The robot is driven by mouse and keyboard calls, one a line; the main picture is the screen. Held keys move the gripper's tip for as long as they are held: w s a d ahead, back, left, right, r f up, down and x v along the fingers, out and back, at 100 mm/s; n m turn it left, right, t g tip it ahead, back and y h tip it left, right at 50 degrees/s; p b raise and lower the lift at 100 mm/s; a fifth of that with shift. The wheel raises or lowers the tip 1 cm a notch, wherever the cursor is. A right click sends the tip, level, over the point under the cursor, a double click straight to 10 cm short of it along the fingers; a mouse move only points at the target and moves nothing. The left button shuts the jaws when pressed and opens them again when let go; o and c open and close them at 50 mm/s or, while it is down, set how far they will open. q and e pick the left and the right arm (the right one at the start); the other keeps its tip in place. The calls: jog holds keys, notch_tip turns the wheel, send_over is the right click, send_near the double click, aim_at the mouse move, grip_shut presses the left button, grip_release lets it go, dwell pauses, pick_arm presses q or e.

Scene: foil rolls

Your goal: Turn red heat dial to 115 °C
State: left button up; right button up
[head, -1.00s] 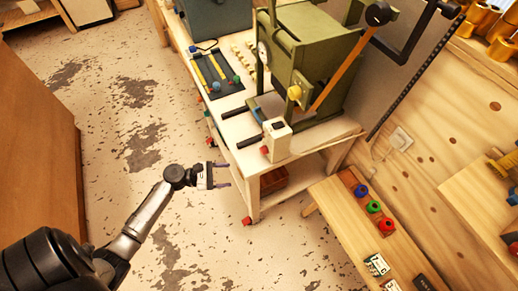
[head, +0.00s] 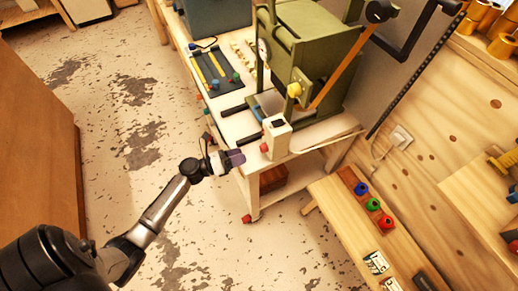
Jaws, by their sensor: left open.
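A small white box (head: 277,138) with a dark display stands at the near end of the white table, beside the green press. A red dial (head: 264,148) sits on its left side; its scale marks are too small to read. My left gripper (head: 238,158) is open and empty at the table's near left edge, a short way left of the red dial and apart from it. My right gripper is not in view.
The green press (head: 318,60) with an orange lever stands behind the box. Two dark bars lie left of the box on the table (head: 232,125). A wooden bench (head: 345,225) with coloured knobs is at lower right. Open floor lies to the left.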

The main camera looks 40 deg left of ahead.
aim_at(264, 148)
pick_arm(q)
jog(key=x, duration=0.8)
jog(key=c, duration=0.9)
